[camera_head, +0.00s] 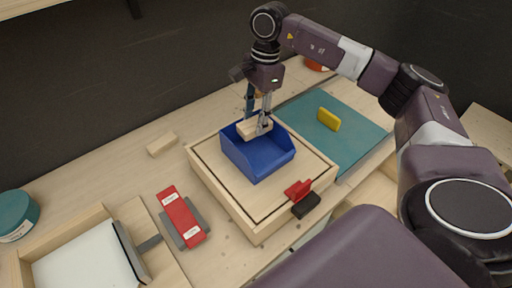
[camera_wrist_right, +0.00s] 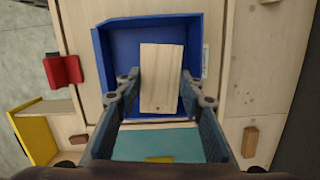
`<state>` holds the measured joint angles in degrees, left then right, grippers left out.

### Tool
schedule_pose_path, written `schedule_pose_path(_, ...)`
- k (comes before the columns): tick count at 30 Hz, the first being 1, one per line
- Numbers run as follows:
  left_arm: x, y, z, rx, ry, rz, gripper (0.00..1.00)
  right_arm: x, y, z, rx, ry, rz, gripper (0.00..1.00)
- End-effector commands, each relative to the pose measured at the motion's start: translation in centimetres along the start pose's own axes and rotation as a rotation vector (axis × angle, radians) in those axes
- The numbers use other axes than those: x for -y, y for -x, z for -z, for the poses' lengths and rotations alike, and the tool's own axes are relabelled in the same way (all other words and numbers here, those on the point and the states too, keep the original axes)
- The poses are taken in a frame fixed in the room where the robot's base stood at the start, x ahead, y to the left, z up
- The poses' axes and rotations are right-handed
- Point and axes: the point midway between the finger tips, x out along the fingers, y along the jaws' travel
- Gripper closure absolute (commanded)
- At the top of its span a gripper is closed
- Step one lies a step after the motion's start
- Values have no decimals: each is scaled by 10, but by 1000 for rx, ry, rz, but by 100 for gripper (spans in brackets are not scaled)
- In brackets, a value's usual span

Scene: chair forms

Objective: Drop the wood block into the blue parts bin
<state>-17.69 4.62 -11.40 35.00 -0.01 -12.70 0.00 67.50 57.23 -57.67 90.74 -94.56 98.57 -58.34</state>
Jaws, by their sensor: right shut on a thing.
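The wood block (camera_head: 250,129) is pale and rectangular. My right gripper (camera_head: 264,124) is shut on it and holds it over the back part of the blue parts bin (camera_head: 262,160). In the right wrist view the wood block (camera_wrist_right: 163,75) sits between the fingers of my right gripper (camera_wrist_right: 162,98), with the blue bin (camera_wrist_right: 120,50) behind it. The bin is open-topped and stands on a raised wooden platform. I cannot tell whether the block touches the bin's wall. My left gripper is not in view.
The wooden platform (camera_head: 222,192) has a red clamp-like piece (camera_head: 298,189) at its front edge. A teal mat (camera_head: 355,140) with a yellow block (camera_head: 328,119) lies to the right. Another wood block (camera_head: 162,144), a red tool (camera_head: 181,216) and a teal tin (camera_head: 17,214) are on the left.

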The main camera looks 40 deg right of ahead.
Motion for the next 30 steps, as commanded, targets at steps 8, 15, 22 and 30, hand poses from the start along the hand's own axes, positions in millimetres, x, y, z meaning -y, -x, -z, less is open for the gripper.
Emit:
schedule_pose_path(8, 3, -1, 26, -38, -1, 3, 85, 0, -2, 1, 0, 0, 1, 89)
schedule_pose_path(15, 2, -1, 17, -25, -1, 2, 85, 0, -2, 0, 0, 0, 0, 44)
schedule_pose_path(22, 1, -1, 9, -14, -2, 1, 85, 0, -1, 0, -1, 0, 0, 44)
schedule_pose_path(30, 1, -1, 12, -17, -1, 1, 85, 1, 32, 0, 0, 0, 6, 44)
